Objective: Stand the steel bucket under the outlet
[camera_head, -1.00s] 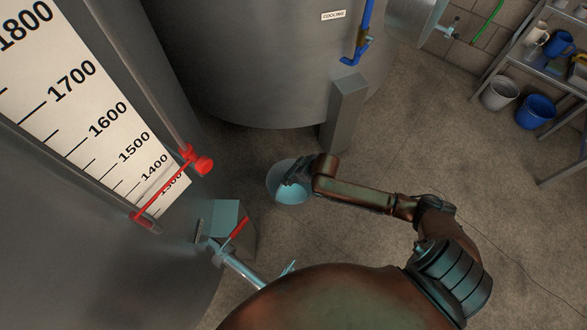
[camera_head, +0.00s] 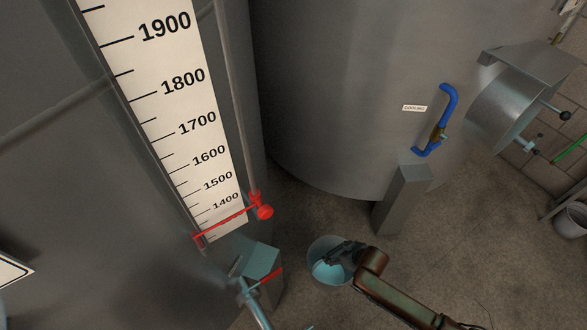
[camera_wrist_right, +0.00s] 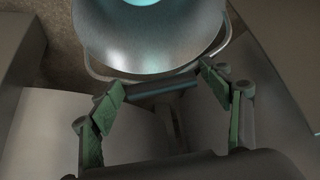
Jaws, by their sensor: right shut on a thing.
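The steel bucket (camera_head: 317,277) is upright low over the floor in the head view, between two tank legs. Whether it touches the floor I cannot tell. Its rounded side and wire handle fill the top of the right wrist view (camera_wrist_right: 150,50). My right gripper (camera_head: 345,251) is at the bucket's far right rim; in the wrist view its fingers (camera_wrist_right: 165,90) close at the handle, which they partly hide. A steel pipe (camera_head: 257,308) with a red lever (camera_head: 270,275), probably the outlet, is left of and nearer than the bucket. My left gripper is out of view.
The near tank (camera_head: 90,170) with its scale fills the left. A tank leg (camera_head: 263,262) is close to the bucket's left; another leg (camera_head: 400,200) stands behind right, under the far tank (camera_head: 340,100). Open floor (camera_head: 480,240) lies right.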

